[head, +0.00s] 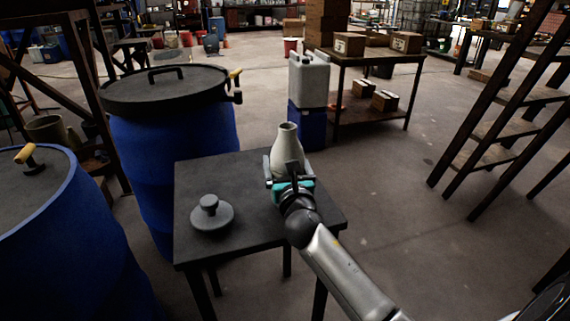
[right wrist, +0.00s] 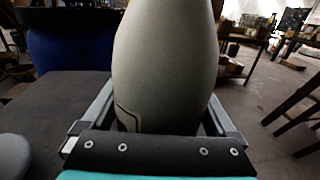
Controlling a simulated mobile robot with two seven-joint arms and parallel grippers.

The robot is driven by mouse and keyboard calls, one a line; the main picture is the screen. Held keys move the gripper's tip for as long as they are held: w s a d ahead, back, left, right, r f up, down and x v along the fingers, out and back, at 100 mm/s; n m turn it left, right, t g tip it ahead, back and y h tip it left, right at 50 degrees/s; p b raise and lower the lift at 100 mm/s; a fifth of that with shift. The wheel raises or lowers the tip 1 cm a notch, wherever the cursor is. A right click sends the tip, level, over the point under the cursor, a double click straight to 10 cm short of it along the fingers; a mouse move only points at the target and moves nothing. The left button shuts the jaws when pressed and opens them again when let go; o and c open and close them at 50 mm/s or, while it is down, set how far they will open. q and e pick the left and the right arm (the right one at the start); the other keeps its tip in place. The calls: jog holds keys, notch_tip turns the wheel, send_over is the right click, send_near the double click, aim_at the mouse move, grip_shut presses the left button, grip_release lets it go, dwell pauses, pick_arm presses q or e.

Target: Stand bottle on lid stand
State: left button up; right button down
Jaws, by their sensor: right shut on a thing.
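A pale grey bottle (head: 287,148) with a narrow neck stands upright at the far right part of a small dark table (head: 240,170), which looks like the lid stand. My right gripper (head: 285,178) is shut on the bottle. In the right wrist view the bottle (right wrist: 167,65) fills the space between the fingers. Its base is hidden, so I cannot tell whether it touches the table top. My left gripper is not in view.
A grey lid with a knob (head: 211,214) lies on the table's left part. A blue vat with a dark lid (head: 165,90) stands behind left, and another blue vat (head: 60,240) at left. A white canister (head: 309,80) stands on a blue block behind.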

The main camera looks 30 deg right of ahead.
jog(key=shift+c, duration=0.3)
grip_release()
jog(key=shift+f, duration=0.15)
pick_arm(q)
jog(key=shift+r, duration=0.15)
pick_arm(e)
jog(key=shift+o, duration=0.3)
jog(key=p+v, duration=0.2)
jog(key=v, duration=0.8)
jog(key=shift+s+a+p, duration=0.15)
jog(key=shift+s+p, duration=0.05)
jog(key=shift+p, duration=0.2)
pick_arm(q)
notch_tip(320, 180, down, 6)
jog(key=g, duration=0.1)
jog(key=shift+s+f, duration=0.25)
pick_arm(e)
jog(key=shift+v, duration=0.75)
